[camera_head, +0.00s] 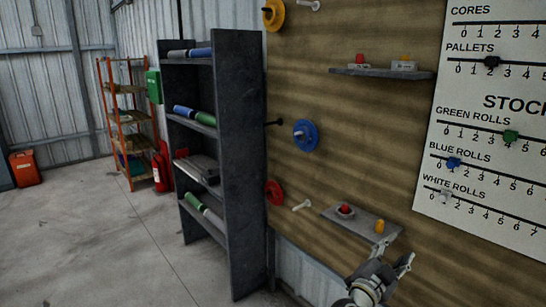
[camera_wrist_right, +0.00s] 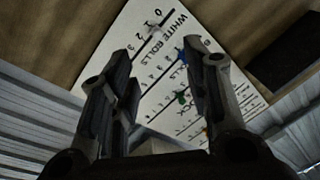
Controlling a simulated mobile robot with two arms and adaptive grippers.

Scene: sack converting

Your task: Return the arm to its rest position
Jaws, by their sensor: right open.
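My right gripper (camera_head: 391,260) is at the lower right of the head view, below the lower small shelf on the wooden board. It is open and empty. In the right wrist view the two dark fingers (camera_wrist_right: 160,85) stand apart, with the white stock board (camera_wrist_right: 150,60) behind them and nothing between them at close range. My left gripper is not in view.
The wooden board (camera_head: 370,120) carries a lower shelf (camera_head: 365,222), an upper shelf (camera_head: 385,73), and coloured discs, including a blue one (camera_head: 305,135). The stock board (camera_head: 490,210) hangs to the right. A dark rack (camera_head: 240,170) stands left. Open floor (camera_head: 80,240) lies further left.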

